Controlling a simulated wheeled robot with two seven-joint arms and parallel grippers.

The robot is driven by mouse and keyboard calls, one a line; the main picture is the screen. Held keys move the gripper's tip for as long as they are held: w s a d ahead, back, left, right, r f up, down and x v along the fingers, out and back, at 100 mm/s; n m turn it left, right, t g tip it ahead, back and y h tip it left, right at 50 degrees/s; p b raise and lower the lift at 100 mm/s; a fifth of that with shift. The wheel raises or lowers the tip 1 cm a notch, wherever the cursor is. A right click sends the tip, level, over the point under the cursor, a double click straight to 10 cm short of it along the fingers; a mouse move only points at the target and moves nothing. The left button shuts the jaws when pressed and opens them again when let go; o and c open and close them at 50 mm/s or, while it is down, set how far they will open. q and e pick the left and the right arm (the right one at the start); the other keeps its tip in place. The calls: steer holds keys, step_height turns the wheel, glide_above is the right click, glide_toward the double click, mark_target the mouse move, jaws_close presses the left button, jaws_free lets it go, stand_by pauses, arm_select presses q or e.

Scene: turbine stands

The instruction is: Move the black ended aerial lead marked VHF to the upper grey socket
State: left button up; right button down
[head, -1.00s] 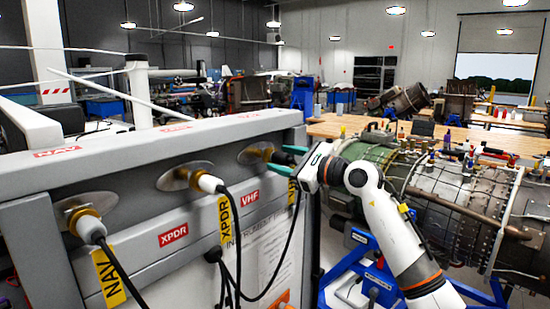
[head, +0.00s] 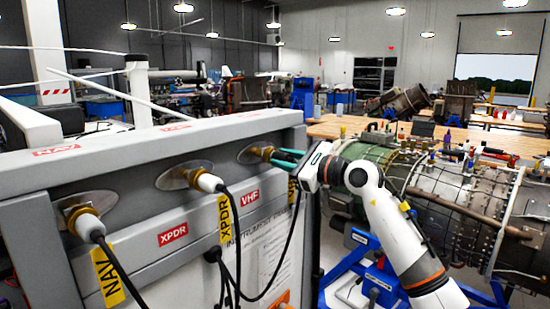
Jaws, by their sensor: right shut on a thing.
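The black ended VHF lead (head: 298,211) hangs as a black cable from my right gripper, with a yellow tag (head: 292,188) near its top. My right gripper (head: 277,159) has its teal fingers shut on the lead's black end, which is mostly hidden between them. That end is at the brass fitting of the rightmost socket (head: 253,154) on the grey panel. I cannot tell how deep it sits. I cannot pick out an upper grey socket for certain. My left gripper is out of view.
A white plug with an XPDR tag (head: 225,217) sits in the middle socket (head: 176,178). A NAV-tagged lead (head: 108,274) sits in the left socket (head: 77,211). Their cables hang close by. A green and metal engine (head: 455,195) on a blue stand (head: 368,264) is at right.

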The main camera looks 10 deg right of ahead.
mark_target(288, 160)
steer(key=shift+d+f, duration=0.1)
steer(key=shift+f, duration=0.05)
stand_by(0.3)
steer(key=shift+s+d, duration=0.35)
steer(key=shift+s, duration=0.15)
steer(key=shift+b, duration=0.3)
steer(key=shift+s+d, duration=0.1)
steer(key=shift+b+v, duration=0.55)
steer(key=shift+v, duration=0.65)
